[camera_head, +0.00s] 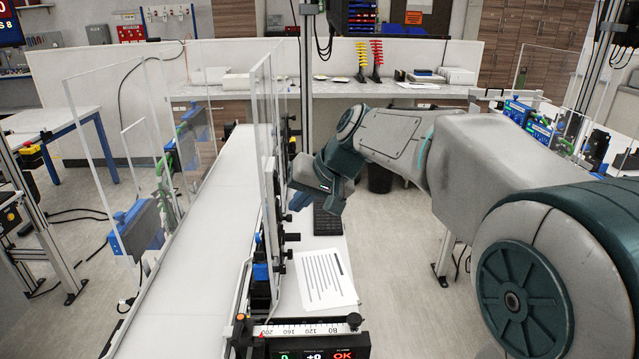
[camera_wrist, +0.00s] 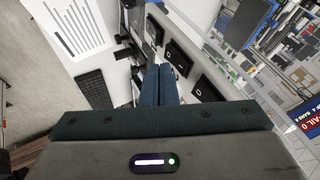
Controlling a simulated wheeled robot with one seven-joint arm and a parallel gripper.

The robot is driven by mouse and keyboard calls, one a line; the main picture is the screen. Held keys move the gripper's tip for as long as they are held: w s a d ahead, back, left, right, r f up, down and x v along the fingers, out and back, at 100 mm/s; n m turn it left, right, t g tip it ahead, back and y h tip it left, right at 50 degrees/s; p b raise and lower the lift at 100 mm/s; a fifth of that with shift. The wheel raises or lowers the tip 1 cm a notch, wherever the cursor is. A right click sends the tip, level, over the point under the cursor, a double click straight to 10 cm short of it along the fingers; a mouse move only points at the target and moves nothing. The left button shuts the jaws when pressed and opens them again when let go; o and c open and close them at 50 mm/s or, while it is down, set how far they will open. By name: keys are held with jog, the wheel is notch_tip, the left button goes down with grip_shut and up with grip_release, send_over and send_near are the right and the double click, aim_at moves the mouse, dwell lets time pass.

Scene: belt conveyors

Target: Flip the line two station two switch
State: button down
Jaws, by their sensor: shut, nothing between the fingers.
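My gripper (camera_head: 301,199) is at the right side of the white conveyor belt (camera_head: 196,250), beside the clear panels, above a narrow side shelf. In the wrist view its two blue fingers (camera_wrist: 159,84) lie together, with nothing between them. Black units with pale outlines (camera_wrist: 183,57) stand in a row along the conveyor's side, just right of the fingertips. I cannot tell which part is the line two station two switch; no label is readable. Whether the fingertips touch anything is unclear.
Clear upright panels (camera_head: 262,130) line the belt's right edge. A printed sheet (camera_head: 325,279) and a black keyboard (camera_head: 327,220) lie on the side shelf. Open floor (camera_head: 391,270) lies to the right of the shelf.

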aim_at(280, 211)
jog(key=d+b+v, duration=0.1)
jog(key=v, duration=1)
jog(key=shift+w+d, duration=0.2)
jog(key=shift+w, duration=0.05)
jog(key=shift+f, duration=0.15)
jog(key=f+b, duration=0.1)
jog(key=b, duration=0.3)
jog(key=shift+d+f+h, duration=0.1)
jog(key=shift+f+h, duration=0.2)
jog(key=shift+w, duration=0.1)
jog(key=w+a+f+p, duration=0.1)
jog(key=w+a+f, duration=0.2)
jog(key=a+f, duration=0.5)
jog(key=shift+w+a+f+p, duration=0.2)
jog(key=shift+a+f+p, duration=0.05)
jog(key=shift+f+p, duration=0.05)
